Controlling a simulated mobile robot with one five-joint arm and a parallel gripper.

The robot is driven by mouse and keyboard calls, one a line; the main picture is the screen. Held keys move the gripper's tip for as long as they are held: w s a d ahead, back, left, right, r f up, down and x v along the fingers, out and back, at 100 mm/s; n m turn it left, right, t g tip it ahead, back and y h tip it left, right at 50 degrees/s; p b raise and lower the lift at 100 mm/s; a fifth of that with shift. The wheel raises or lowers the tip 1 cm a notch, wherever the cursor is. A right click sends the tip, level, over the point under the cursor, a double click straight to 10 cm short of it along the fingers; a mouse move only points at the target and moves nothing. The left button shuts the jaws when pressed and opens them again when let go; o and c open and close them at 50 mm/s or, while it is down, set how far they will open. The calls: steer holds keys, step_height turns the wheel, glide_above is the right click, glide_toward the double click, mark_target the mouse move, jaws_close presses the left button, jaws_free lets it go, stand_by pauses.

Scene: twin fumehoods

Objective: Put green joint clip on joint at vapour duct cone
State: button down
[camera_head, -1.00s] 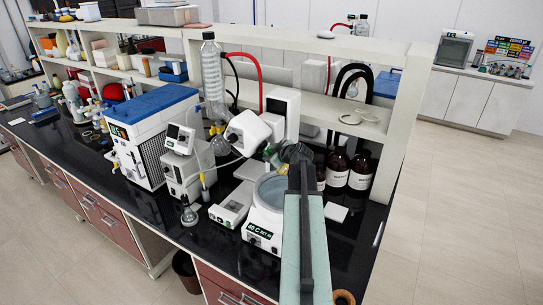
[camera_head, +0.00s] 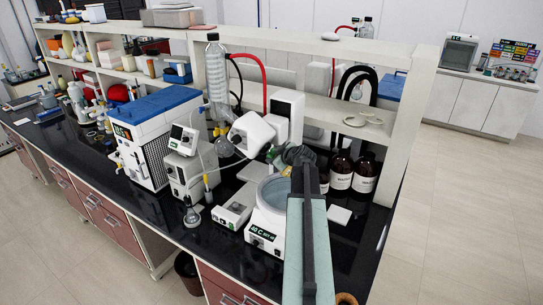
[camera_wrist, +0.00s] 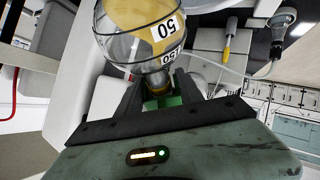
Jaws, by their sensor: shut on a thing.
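My gripper (camera_head: 297,156) is above the heating bath at the rotary evaporator, right of the white evaporator head (camera_head: 252,133). In the wrist view my gripper (camera_wrist: 160,98) is shut on a small green piece, the green joint clip (camera_wrist: 172,101), largely hidden by the fingers. A round glass flask (camera_wrist: 127,47) with amber contents and "50" markings lies just beyond the fingertips, its neck towards them. I cannot tell whether the clip sits around the joint or only beside it. The vapour duct cone is not clearly visible.
The bath (camera_head: 266,223) stands below my arm. Brown bottles (camera_head: 341,172) stand close on the right. A tall glass condenser (camera_head: 217,80) and a blue-topped unit (camera_head: 155,105) are on the left. A small flask (camera_head: 192,217) stands near the bench's front edge.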

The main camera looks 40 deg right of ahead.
steer(key=c, duration=0.7)
jaws_free()
steer(key=shift+s, duration=0.1)
steer(key=p+v, duration=0.4)
steer(key=v, duration=0.3)
steer(key=shift+s+a+r, duration=0.1)
steer(key=shift+s+r, duration=0.15)
